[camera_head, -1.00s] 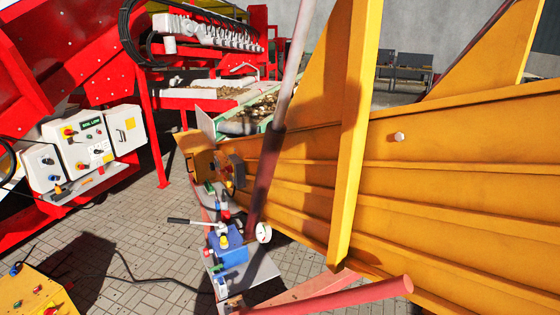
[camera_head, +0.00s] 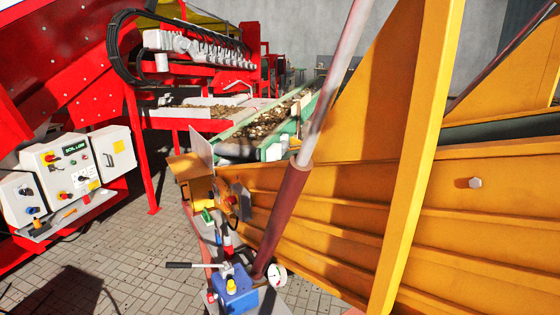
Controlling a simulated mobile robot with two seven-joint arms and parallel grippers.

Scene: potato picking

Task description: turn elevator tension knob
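No knob can be singled out as the elevator tension knob. White control boxes (camera_head: 70,165) on the left carry several small knobs and buttons, including a red one (camera_head: 49,157) and a black one (camera_head: 26,191). At the bottom centre stands a blue unit (camera_head: 234,297) with a yellow cap, a black-handled lever (camera_head: 192,265) and a round white gauge (camera_head: 278,275). Above it, small red, yellow and green parts sit by the end of a large yellow ribbed panel (camera_head: 340,220). Neither of my grippers is in view.
A red machine frame (camera_head: 143,150) fills the left. A green conveyor (camera_head: 285,125) bearing potatoes runs behind the panel. A slanted cylinder (camera_head: 335,75) and a yellow post (camera_head: 425,150) stand before the panel. Paved floor (camera_head: 120,255) is open between the red frame and blue unit.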

